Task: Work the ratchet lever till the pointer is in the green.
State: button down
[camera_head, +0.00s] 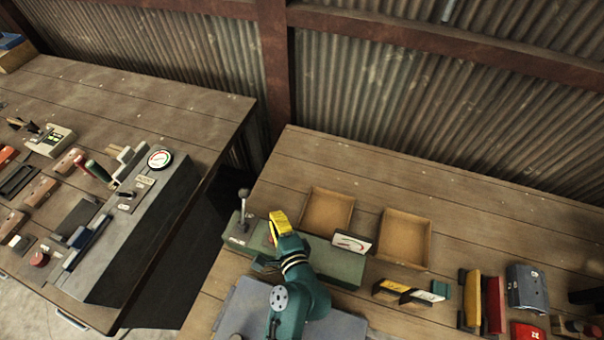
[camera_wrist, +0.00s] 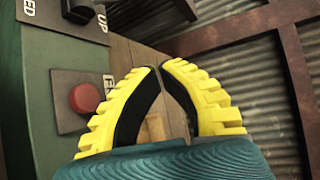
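The ratchet lever (camera_head: 243,207) is a thin upright rod with a dark ball knob. It stands at the left end of a long green box (camera_head: 335,263) on the right workbench. A white-faced gauge (camera_head: 351,243) with a coloured arc sits at the box's right end. Its pointer is too small to read. My gripper (camera_head: 279,224), with yellow and black fingers, is over the box between lever and gauge. In the wrist view, its fingertips (camera_wrist: 161,70) are almost together with nothing held. A red button (camera_wrist: 84,97) on the box is left of them. The lever's knob is not identifiable there.
Two shallow wooden trays (camera_head: 355,194) (camera_head: 429,226) lie behind the box. A yellow-black striped block (camera_head: 400,292) and other devices are to the right. The left bench holds a grey console (camera_head: 150,215) with a round gauge (camera_head: 159,159). A gap separates the benches; a corrugated wall stands behind.

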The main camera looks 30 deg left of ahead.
aim_at(244, 207)
jog(key=r, duration=0.1)
jog(key=r+p, duration=0.1)
jog(key=w+r, duration=0.1)
jog(key=r, duration=0.1)
jog(key=shift+a+p, duration=0.3)
jog(key=shift+p, duration=0.05)
jog(key=shift+w, duration=0.1)
jog(key=w+a+f, duration=0.1)
jog(key=w+a, duration=0.1)
jog(key=a, duration=0.5)
jog(key=shift+w+a, duration=0.2)
jog(key=shift+a, duration=0.1)
jog(key=shift+s+f+b, duration=0.1)
jog(key=shift+f+b, duration=0.05)
jog(key=shift+b, duration=0.2)
